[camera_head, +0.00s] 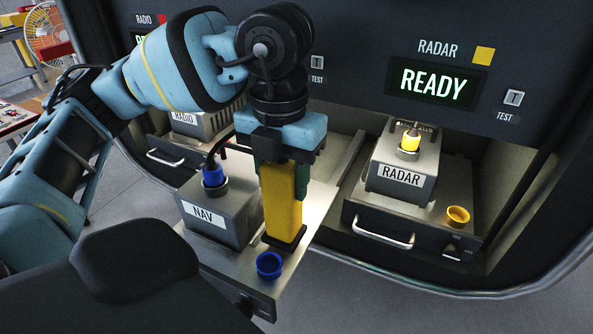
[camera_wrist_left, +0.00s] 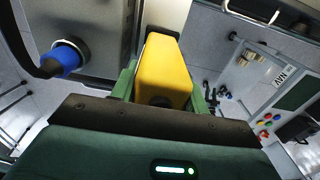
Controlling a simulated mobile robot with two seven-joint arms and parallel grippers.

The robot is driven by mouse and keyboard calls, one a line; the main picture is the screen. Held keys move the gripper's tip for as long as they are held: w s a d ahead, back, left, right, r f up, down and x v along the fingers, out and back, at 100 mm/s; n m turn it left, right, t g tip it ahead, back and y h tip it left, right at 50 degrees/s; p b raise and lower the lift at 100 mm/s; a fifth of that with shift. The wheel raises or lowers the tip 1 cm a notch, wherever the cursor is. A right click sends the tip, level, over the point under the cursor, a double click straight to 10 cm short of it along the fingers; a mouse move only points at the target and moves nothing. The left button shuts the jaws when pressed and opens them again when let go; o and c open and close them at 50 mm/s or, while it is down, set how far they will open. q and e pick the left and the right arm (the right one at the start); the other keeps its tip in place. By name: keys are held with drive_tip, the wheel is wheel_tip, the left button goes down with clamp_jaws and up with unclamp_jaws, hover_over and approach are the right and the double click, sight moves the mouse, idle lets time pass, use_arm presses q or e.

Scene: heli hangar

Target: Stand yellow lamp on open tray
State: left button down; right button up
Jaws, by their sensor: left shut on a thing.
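My left gripper (camera_head: 284,172) points down and is shut on the upright yellow lamp (camera_head: 277,205). The lamp has a black foot, which is over the bare right part of the open tray (camera_head: 320,203); I cannot tell if it touches. In the left wrist view the yellow lamp (camera_wrist_left: 165,72) sits between the green fingers. The grey NAV box (camera_head: 217,212) with its blue plug (camera_head: 214,176) stands on the tray, left of the lamp. My right gripper is not in view.
A blue cap (camera_head: 269,265) lies near the tray's front edge, close to the lamp's foot. To the right, the RADAR box (camera_head: 401,165) stands on another tray with a handle (camera_head: 383,233) and a yellow cap (camera_head: 457,216). The panel above reads READY (camera_head: 433,85).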

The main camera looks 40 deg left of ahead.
use_arm(q)
drive_tip(key=shift+f, duration=0.2)
drive_tip(key=w, duration=0.2)
drive_tip(key=w+a+f, duration=0.1)
drive_tip(key=w, duration=0.1)
drive_tip(key=shift+f, duration=0.15)
drive_tip(key=c, duration=0.7)
unclamp_jaws()
